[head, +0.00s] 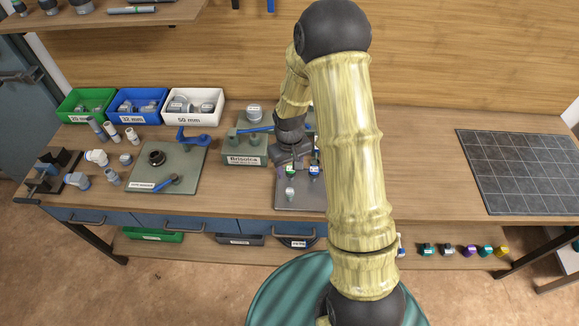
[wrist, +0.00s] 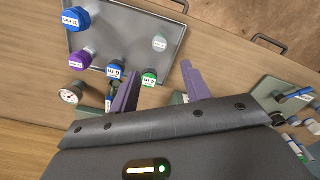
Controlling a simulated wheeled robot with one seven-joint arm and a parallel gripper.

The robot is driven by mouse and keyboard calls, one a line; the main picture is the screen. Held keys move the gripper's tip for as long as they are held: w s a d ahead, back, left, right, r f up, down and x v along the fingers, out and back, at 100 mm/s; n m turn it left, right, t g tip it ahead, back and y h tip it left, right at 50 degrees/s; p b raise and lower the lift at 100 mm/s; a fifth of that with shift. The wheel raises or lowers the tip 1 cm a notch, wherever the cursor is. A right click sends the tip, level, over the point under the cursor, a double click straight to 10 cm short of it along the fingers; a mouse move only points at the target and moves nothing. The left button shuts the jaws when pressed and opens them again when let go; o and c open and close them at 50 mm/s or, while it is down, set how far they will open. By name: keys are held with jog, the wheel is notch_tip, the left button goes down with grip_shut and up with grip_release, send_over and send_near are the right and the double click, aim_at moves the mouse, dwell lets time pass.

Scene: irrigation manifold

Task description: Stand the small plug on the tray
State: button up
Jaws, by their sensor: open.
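The grey tray (wrist: 122,38) lies flat on the bench; it also shows in the head view (head: 300,204), partly behind my arm. A small pale grey plug (wrist: 160,42) with a white label is on the tray; it shows in the head view (head: 290,192) near the tray's left side. I cannot tell if it stands fully upright. My gripper (wrist: 160,68) is open and empty, its purple fingers pointing toward the tray. The pale plug is beyond the fingertips. A green-capped plug (wrist: 149,78) is near the left finger.
Blue-capped (wrist: 75,18) and purple-capped (wrist: 80,57) plugs stand on the tray, with another blue-capped one (wrist: 116,70) beside the green. The bench right of my arm is clear up to a dark grid mat (head: 520,170).

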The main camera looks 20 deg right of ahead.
jog(key=s+r+m+t, duration=0.2)
jog(key=s+r, duration=1.2)
jog(key=r, duration=0.1)
jog(key=shift+s+r+t, duration=0.25)
jog(key=shift+r+t, duration=0.05)
jog(key=shift+r, duration=0.1)
dwell(0.7)
